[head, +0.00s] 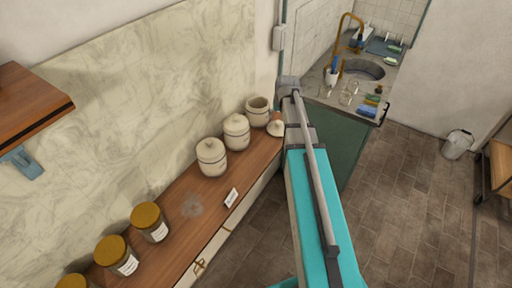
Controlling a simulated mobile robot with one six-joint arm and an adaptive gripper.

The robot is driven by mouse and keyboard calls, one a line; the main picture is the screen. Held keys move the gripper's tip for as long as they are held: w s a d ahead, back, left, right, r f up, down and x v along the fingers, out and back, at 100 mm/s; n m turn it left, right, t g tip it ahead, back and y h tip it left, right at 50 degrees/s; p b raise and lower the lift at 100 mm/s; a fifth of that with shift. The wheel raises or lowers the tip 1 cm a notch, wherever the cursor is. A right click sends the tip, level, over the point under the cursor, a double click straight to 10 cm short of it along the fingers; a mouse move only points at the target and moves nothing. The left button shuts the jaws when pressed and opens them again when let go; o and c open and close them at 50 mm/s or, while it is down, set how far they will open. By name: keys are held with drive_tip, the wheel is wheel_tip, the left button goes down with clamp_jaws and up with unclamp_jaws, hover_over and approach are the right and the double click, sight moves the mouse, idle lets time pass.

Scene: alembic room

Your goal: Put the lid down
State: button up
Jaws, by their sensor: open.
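A cream lid (275,129) with a small knob lies at the far right end of the wooden counter (178,213), knob up. It sits beside an open cream jar (258,110), which shows a dark mouth and no lid. My arm rises from the lower right and passes just right of the lid. The fingers of my gripper do not show; the arm's far end is a grey joint right of the open jar. I see nothing held.
Two lidded cream jars (236,131) (211,156) stand left of the open jar. Several brown-capped glass jars (150,222) stand nearer, with a small white label card (231,197) on the front edge. A sink unit (362,69) with glasses is beyond my arm.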

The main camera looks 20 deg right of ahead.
drive_tip(key=s+a+f+n+g, duration=0.1)
drive_tip(key=s+a+g, duration=0.3)
drive_tip(key=s+a, duration=1.5)
drive_tip(key=shift+s+a, duration=0.3)
drive_tip(key=shift+a, duration=0.1)
drive_tip(key=shift+f, duration=0.1)
